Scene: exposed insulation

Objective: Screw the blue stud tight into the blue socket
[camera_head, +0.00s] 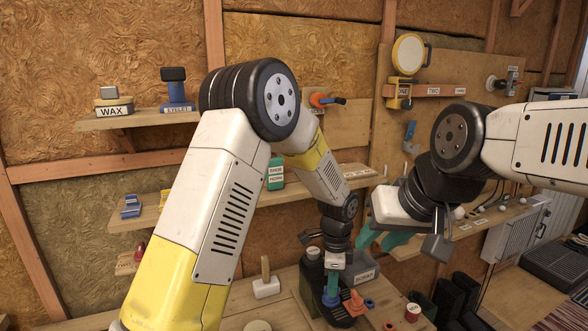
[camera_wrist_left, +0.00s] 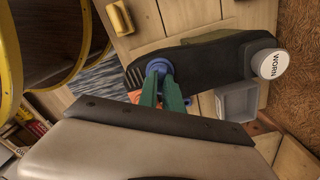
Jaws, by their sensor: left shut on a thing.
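The left gripper (camera_head: 332,284) points down over the bench, its green fingers shut on the blue stud (camera_wrist_left: 158,67). In the left wrist view the fingers (camera_wrist_left: 161,88) meet at this round blue part, over one end of a black holder (camera_wrist_left: 212,62). In the head view, blue (camera_head: 331,299) shows right below the fingertips. The blue socket cannot be told apart from the stud, so how deep the stud sits is hidden. The right gripper (camera_head: 381,240) hangs away from the stud, right of the left wrist, its teal fingers apart and seemingly empty.
An orange part (camera_head: 354,304) and a small blue ring (camera_head: 369,303) are close to the right of the left gripper. A grey bin (camera_head: 364,275) stands behind. A white cap marked WORN (camera_wrist_left: 272,63) is at the holder's other end. A wooden-handled block (camera_head: 265,284) stands left.

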